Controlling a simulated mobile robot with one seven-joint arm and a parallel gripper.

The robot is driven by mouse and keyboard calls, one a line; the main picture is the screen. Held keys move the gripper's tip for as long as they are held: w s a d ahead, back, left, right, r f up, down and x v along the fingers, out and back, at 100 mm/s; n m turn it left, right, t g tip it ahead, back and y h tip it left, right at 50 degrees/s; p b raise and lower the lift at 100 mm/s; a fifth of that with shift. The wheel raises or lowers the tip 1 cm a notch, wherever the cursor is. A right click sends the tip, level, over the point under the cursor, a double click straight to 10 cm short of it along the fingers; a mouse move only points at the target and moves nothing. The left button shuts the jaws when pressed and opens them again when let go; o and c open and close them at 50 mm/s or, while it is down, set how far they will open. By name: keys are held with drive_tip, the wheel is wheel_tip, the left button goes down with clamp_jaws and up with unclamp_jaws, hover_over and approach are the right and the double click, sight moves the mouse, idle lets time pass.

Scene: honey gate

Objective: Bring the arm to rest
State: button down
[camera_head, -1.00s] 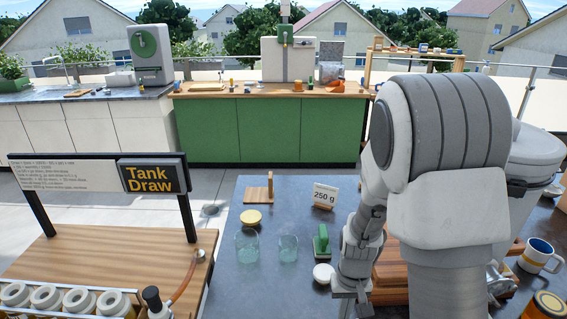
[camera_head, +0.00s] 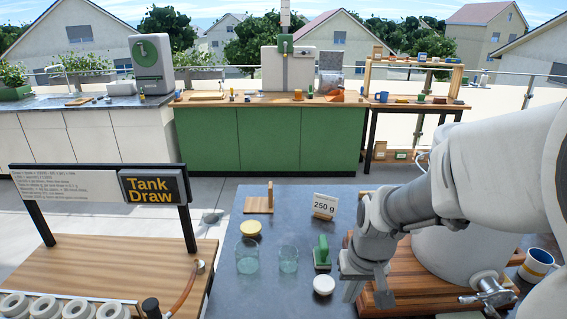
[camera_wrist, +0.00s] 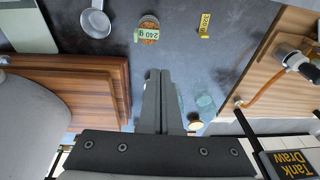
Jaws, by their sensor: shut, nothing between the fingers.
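My arm comes in from the right of the head view and reaches over a wooden board (camera_head: 407,300) on the dark worktop (camera_head: 222,290). My gripper (camera_wrist: 159,74) shows in the wrist view with its two dark fingers together and nothing between them. It hangs over the worktop; its fingertips are hard to make out in the head view. Near it in the head view are a green-handled tool (camera_head: 321,252), a small white bowl (camera_head: 323,285) and two empty glass jars, one (camera_head: 247,257) left of the other (camera_head: 288,260).
A 250 g card (camera_head: 325,205), a yellow lid (camera_head: 251,229) and a mug (camera_head: 538,263) stand on the worktop. The wrist view shows a labelled jar (camera_wrist: 149,35), a yellow tag (camera_wrist: 204,25) and a metal pan (camera_wrist: 95,22). The Tank Draw sign (camera_head: 152,188) stands left.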

drive_tip(key=s+r+t, duration=0.3)
drive_tip(key=s+r, duration=0.9)
drive_tip(key=r, duration=0.2)
drive_tip(key=shift+d+t+h, duration=0.3)
drive_tip(key=shift+d, duration=0.15)
drive_tip(key=shift+w, duration=0.1)
